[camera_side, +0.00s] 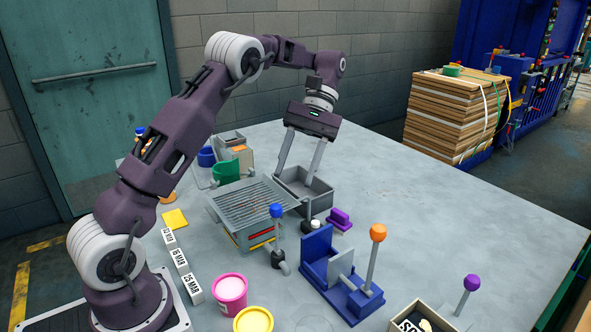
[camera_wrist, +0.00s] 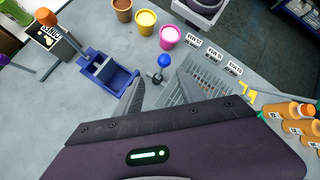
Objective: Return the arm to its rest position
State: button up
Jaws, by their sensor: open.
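My arm reaches up and over the grey table (camera_side: 430,215). My gripper (camera_side: 296,178) hangs down with its two long fingers spread and nothing between them. In the side view the fingertips overlap a grey open-topped box (camera_side: 318,200); I cannot tell their height above it. In the wrist view my gripper (camera_wrist: 160,88) shows both fingers apart, one on each side of a blue-knobbed lever (camera_wrist: 166,61).
A slatted grey rack (camera_side: 250,196) stands left of the grey box. A blue fixture with an orange-knobbed lever (camera_side: 378,233) stands at front right. Pink (camera_side: 230,289) and yellow (camera_side: 253,320) tubs and date blocks (camera_side: 180,262) sit near my base.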

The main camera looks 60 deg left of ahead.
jog(key=s+d+r+m+t+y, duration=0.1)
jog(key=s+d+r+m+t, duration=0.2)
jog(key=s+r, duration=0.15)
jog(key=s+d+r+m+t+y, duration=0.1)
jog(key=s+d+r+m+t, duration=0.1)
jog(key=s+d+r+t, duration=0.3)
jog(key=s+d+f+m+t+y, duration=0.1)
jog(key=s+f+m+t, duration=0.3)
jog(key=s, duration=0.7)
jog(key=shift+s+d+f+m+t, duration=0.15)
jog(key=shift+d+f+m+t, duration=0.05)
jog(key=shift+f+m+t, duration=0.25)
